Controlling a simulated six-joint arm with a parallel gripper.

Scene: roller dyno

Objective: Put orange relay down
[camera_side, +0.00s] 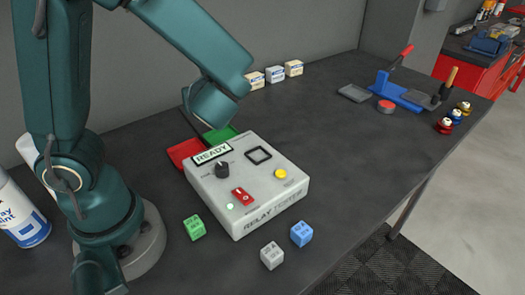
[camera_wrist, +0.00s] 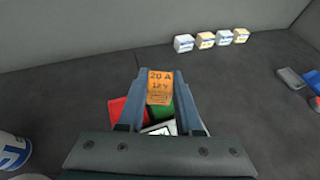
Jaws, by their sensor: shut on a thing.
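The orange relay (camera_wrist: 160,88), marked "20 A 12 V", is between the fingers of my gripper (camera_wrist: 160,80) in the wrist view. My gripper is shut on it. In the side view the orange relay is hidden behind my arm. A red tray (camera_side: 185,151) and a green tray (camera_side: 220,134) lie behind the relay tester. The red tray (camera_wrist: 116,110) and green tray also show partly below the relay in the wrist view. I cannot tell how high the relay is above them.
The grey relay tester (camera_side: 262,205) reads "READY". Green (camera_side: 194,227), grey (camera_side: 271,256) and blue (camera_side: 301,233) relays lie in front of it. Several small boxes (camera_side: 275,74) stand along the wall. A blue lever press (camera_side: 400,92) is at the back right. The table's right middle is clear.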

